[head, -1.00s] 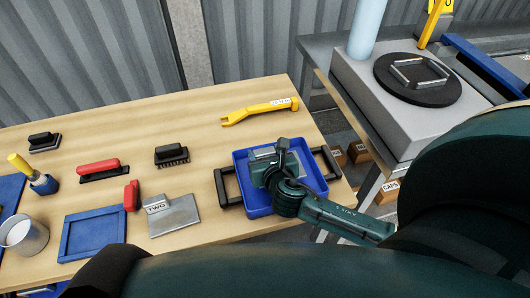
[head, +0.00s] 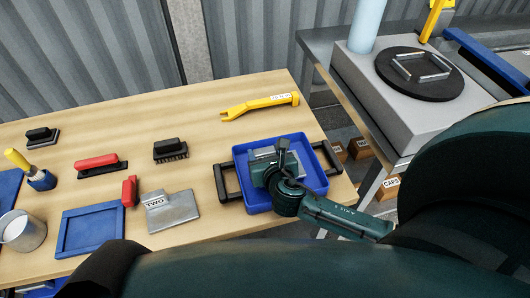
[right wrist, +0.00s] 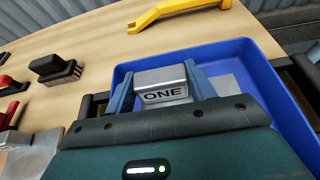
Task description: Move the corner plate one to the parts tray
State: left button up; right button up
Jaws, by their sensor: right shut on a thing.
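The corner plate one is a grey metal plate (head: 262,154); its raised block, marked ONE, shows in the right wrist view (right wrist: 164,86). My right gripper (head: 275,165) is shut on this block, with a blue finger on each side of it. Gripper and plate are inside the outline of the blue parts tray (head: 245,190), which has black handles at both sides. In the right wrist view the tray (right wrist: 262,75) surrounds the plate. My gripper hides much of the plate, and I cannot tell whether it touches the tray floor. My left gripper is not in view.
A similar plate marked TWO (head: 174,211) lies left of the tray. A blue square frame (head: 92,231), brushes (head: 170,150), a red-handled tool (head: 97,162) and a yellow tool (head: 260,106) lie on the wooden table. A grey machine with a black disc (head: 420,76) stands at the right.

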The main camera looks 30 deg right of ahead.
jog(key=shift+f+b, duration=0.6)
jog(key=shift+f, duration=0.45)
jog(key=shift+f, duration=0.2)
jog(key=o, duration=2)
jog(key=shift+s+a+p, duration=0.25)
jog(key=shift+s+p, duration=0.25)
jog(key=shift+s, duration=0.5)
jog(key=shift+w, duration=0.1)
